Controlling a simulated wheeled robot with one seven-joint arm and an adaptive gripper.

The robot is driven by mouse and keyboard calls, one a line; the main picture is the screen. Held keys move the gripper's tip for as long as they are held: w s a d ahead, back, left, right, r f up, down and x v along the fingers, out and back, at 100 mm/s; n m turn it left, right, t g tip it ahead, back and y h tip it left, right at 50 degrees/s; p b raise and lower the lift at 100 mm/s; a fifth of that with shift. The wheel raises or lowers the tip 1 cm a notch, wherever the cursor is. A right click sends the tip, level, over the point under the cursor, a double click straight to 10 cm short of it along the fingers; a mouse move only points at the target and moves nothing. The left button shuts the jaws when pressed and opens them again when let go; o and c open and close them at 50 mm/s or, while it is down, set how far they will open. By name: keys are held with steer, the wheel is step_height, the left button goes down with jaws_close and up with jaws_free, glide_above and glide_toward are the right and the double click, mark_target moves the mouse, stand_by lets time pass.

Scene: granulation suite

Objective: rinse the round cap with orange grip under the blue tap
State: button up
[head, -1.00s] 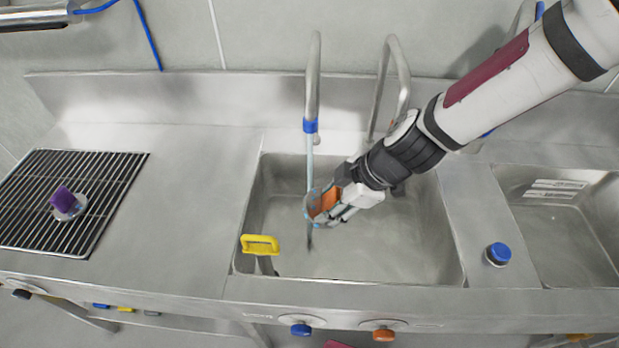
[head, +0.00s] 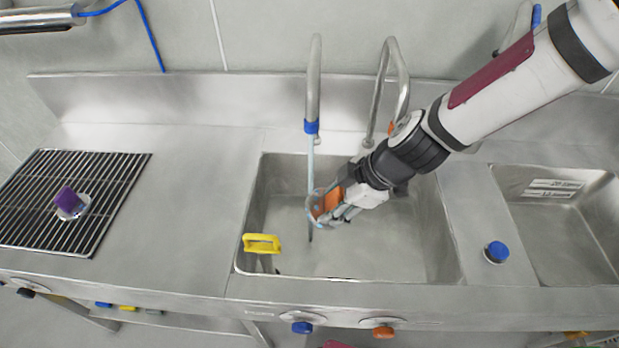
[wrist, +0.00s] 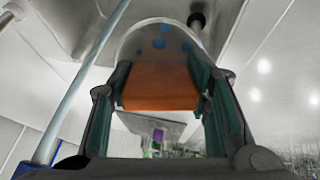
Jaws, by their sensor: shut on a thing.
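The round cap (head: 315,196) is clear with an orange grip (head: 332,201). My gripper (head: 341,203) is shut on the orange grip and holds the cap over the sink basin. In the wrist view the orange grip (wrist: 160,87) sits between my two fingers, with the clear disc (wrist: 158,38) beyond it and blue spots on it. The blue tap (head: 313,90) has a blue collar, and a pale stream of water (head: 311,165) comes down from it to the cap's left part. The stream also shows in the wrist view (wrist: 82,90), left of the cap.
A second tap (head: 383,85) with an orange collar stands right of the blue one. A yellow-handled item (head: 262,243) is at the basin's front left. A blue-topped item (head: 496,252) stands right of the basin (head: 400,275). A purple-gripped cap (head: 69,201) sits on the rack (head: 105,226).

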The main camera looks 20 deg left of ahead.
steer(key=shift+s+d+r+p, duration=1.4)
steer(key=shift+s+r+p, duration=0.25)
steer(key=shift+p, duration=0.25)
